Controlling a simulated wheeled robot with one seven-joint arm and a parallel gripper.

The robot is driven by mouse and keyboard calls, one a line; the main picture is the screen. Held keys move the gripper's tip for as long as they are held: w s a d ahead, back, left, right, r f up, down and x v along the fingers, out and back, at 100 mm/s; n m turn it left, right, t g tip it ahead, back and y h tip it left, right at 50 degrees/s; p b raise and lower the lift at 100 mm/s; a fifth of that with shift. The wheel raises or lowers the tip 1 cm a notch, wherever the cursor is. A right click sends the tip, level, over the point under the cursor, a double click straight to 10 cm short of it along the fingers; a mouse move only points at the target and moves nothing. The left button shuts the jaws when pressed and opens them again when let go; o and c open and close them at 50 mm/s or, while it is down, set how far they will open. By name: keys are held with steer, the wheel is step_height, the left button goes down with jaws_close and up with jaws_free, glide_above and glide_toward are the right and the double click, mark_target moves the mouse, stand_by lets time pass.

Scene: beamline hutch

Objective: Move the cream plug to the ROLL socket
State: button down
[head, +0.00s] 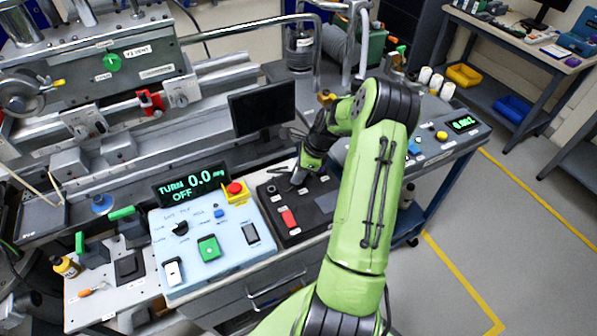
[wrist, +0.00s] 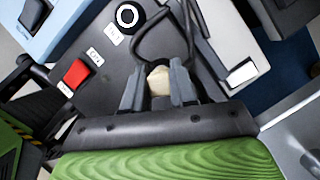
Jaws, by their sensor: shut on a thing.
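My gripper (wrist: 158,90) is shut on the cream plug (wrist: 158,80), which shows between the two grey fingers in the wrist view. A dark cable loops away above the plug. In the head view my gripper (head: 299,178) is over the far part of the black panel (head: 322,203), and the plug is not clear there. A round socket with a pale ring (wrist: 127,16) is on the panel, apart from the plug; it also shows in the head view (head: 271,190). I cannot read which socket is ROLL. The plug's tip and what lies under it are hidden.
A red rocker switch (wrist: 76,74) is on the black panel beside small labels. A light blue control box (head: 182,237) with a red stop button (head: 235,188) stands to the left. A dark monitor (head: 262,108) stands behind. A white rocker switch (wrist: 242,73) is at the right.

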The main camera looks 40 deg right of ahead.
steer(key=shift+f, duration=0.5)
steer(key=c, duration=0.8)
jaws_free()
steer(key=p+v, duration=0.2)
steer(key=v, duration=1.3)
steer(key=shift+r+p, duration=0.3)
steer(key=shift+r, duration=0.1)
